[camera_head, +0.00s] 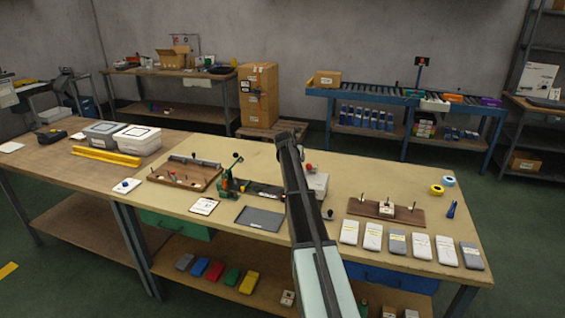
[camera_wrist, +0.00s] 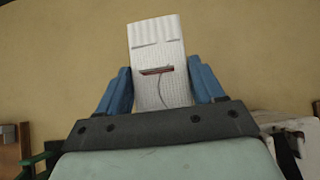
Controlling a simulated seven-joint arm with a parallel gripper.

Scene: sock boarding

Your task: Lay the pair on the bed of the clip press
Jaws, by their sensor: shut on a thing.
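My gripper (camera_wrist: 163,92) is shut on a folded white pair (camera_wrist: 158,45), with a blue finger on each side. The pair has a dark red mark and a thin line on its face and stands out past the fingertips. In the head view my arm crosses the middle of the bench, and neither the fingers nor the pair can be made out there. A green lever device (camera_head: 226,184), seemingly the clip press, stands left of my arm. A dark flat strip (camera_head: 262,190), perhaps its bed, runs right from it towards my arm, which hides part of it.
A row of white and grey packets (camera_head: 397,243) lies along the front right edge. A wooden peg board (camera_head: 412,215) stands behind them. A dark grey mat (camera_head: 260,218) and a white card (camera_head: 203,206) lie front left. A pale box (camera_head: 318,185) sits beside my arm.

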